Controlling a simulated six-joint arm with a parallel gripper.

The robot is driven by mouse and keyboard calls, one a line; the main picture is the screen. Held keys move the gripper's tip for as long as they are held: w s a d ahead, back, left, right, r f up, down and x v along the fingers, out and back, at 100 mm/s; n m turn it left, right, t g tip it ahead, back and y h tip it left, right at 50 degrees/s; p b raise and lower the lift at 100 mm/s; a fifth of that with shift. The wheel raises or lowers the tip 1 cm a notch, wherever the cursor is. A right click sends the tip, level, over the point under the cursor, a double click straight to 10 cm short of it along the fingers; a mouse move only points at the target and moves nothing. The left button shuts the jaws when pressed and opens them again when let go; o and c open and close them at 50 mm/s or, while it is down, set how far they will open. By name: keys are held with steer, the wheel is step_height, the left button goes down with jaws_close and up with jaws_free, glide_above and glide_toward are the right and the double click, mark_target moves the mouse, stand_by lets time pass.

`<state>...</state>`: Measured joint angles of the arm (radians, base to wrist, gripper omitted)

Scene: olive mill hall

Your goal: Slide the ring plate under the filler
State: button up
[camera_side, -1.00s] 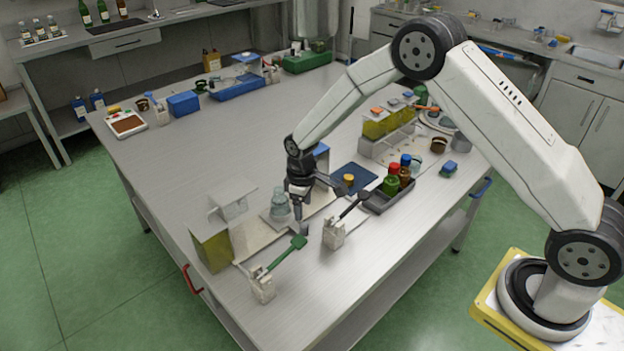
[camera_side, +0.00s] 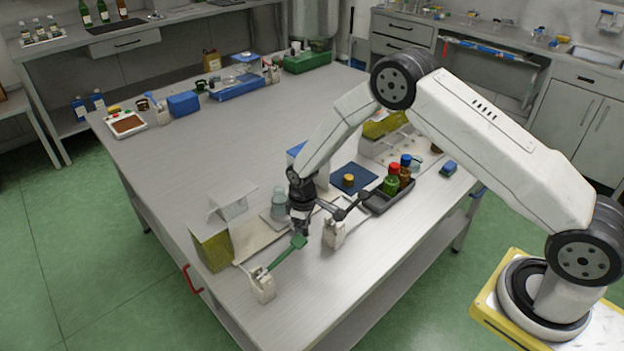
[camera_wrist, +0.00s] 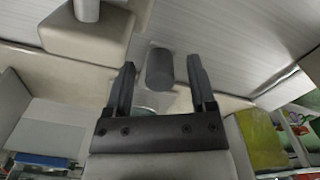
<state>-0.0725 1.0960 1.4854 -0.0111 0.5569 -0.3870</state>
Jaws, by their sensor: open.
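My gripper (camera_side: 303,230) points down over the near part of the bench, beside a clear vessel (camera_side: 279,203) on a pale base. In the wrist view my gripper (camera_wrist: 160,63) is open, its two fingers apart. A dark grey cylinder (camera_wrist: 159,70) shows between the fingertips, with gaps on both sides; whether it is part of the ring plate I cannot tell. A pale green rounded edge (camera_wrist: 152,101) shows partly behind the gripper. I cannot clearly make out the ring plate or the filler; my arm hides part of this area.
A green-armed white stand (camera_side: 263,285) and a black-armed white stand (camera_side: 334,235) are close by. A yellow-green tank (camera_side: 215,250) stands left. A blue mat (camera_side: 368,178) and a dark tray (camera_side: 378,205) with bottles lie right. The bench's middle left is clear.

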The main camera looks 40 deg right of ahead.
jaws_close()
stand_by(1.5)
